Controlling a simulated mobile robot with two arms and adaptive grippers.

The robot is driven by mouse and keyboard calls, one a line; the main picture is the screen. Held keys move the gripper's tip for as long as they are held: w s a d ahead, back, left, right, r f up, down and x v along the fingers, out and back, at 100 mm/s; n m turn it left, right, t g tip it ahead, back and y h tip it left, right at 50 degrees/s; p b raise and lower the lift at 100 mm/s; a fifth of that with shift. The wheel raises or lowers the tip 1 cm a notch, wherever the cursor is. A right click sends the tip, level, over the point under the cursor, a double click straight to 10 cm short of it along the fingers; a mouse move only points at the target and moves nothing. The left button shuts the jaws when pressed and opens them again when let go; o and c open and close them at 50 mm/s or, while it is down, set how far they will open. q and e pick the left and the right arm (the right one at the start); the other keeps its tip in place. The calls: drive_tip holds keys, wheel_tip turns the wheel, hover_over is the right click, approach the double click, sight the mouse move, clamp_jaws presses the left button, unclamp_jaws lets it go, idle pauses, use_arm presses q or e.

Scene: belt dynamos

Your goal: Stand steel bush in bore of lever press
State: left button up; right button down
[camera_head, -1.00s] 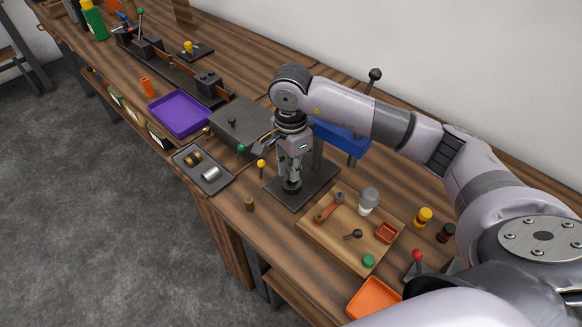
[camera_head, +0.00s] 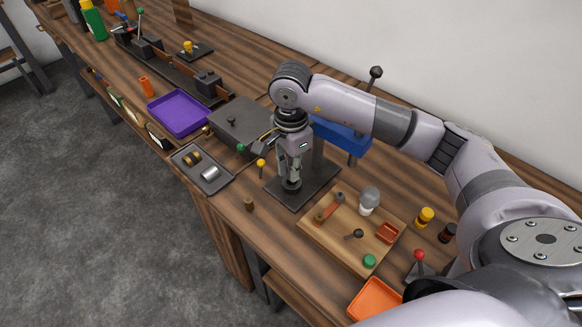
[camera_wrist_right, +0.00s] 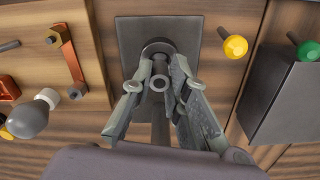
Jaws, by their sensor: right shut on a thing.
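The lever press is a blue-headed press (camera_head: 340,134) on a dark square base plate (camera_head: 318,190), with a black-knobbed lever. My right gripper (camera_head: 291,178) points down over this base. In the right wrist view, my right gripper (camera_wrist_right: 161,86) is shut on a small grey ring-ended piece, which looks like the steel bush (camera_wrist_right: 160,83). A round dark seat (camera_wrist_right: 158,47) on the base shows just beyond the bush. I cannot tell whether the bush touches or enters the bore, as the fingers hide it. My left gripper is out of view.
A grey tray (camera_head: 222,184) with a silver cylinder (camera_head: 210,173) and brass rings lies left of the press. A wooden board (camera_head: 334,246) with small tools and a bulb lies in front right. A yellow-knobbed pin (camera_head: 261,164) and a dark grey box (camera_head: 244,118) stand close by.

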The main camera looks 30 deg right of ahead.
idle(0.8)
drive_tip(key=shift+f+b, duration=0.95)
drive_tip(key=shift+b, duration=0.3)
drive_tip(key=c, duration=1.5)
unclamp_jaws()
drive_tip(key=shift+o, duration=0.2)
drive_tip(key=shift+r, duration=0.25)
wheel_tip(320, 180, up, 12)
drive_tip(key=shift+f, duration=0.2)
